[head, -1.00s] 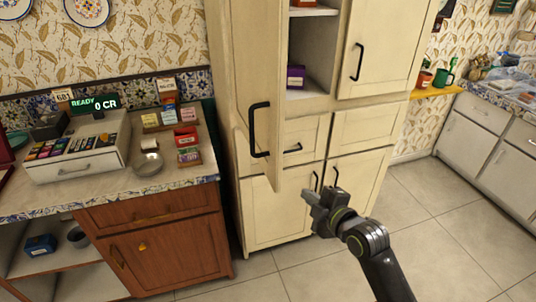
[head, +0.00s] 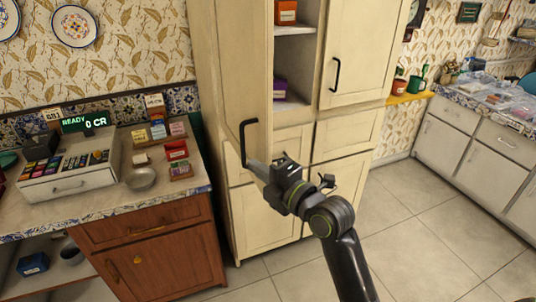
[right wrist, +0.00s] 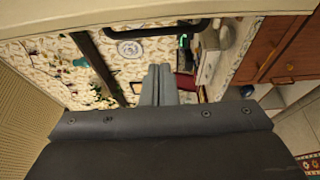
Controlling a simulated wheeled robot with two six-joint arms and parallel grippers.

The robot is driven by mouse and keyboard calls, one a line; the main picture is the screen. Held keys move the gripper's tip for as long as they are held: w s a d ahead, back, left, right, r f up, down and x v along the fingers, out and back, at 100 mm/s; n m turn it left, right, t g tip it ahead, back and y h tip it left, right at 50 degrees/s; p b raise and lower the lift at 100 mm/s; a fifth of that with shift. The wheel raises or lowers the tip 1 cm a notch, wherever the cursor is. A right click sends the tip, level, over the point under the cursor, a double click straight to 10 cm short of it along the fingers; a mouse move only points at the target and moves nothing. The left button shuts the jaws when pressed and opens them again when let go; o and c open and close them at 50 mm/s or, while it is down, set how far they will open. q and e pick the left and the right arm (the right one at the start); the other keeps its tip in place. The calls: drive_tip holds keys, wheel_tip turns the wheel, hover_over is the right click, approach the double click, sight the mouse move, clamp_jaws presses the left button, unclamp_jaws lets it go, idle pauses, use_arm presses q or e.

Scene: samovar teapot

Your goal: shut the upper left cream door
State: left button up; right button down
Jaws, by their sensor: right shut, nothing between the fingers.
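The upper left cream door (head: 259,85) stands open in the head view, swung out from the tall cream cabinet and seen at a steep angle. Its dark bar handle (head: 246,143) is on the face turned to the left. My right gripper (head: 256,168) is shut and empty, with its fingertips close to the handle's lower end and the door's lower part. I cannot tell whether they touch. In the right wrist view, the shut fingers (right wrist: 159,84) point towards a dark handle (right wrist: 150,31) under a cream surface. My left gripper is not in view.
Open shelves hold an orange box (head: 286,12) and a purple box (head: 280,89). The upper right door (head: 358,60) is shut. A counter with a cash register (head: 70,175) stands left. Tiled floor (head: 430,225) is clear on the right.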

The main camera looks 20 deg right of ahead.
sight(269, 160)
drive_tip(key=shift+w+d+p, duration=1.2)
drive_tip(key=shift+d, duration=0.4)
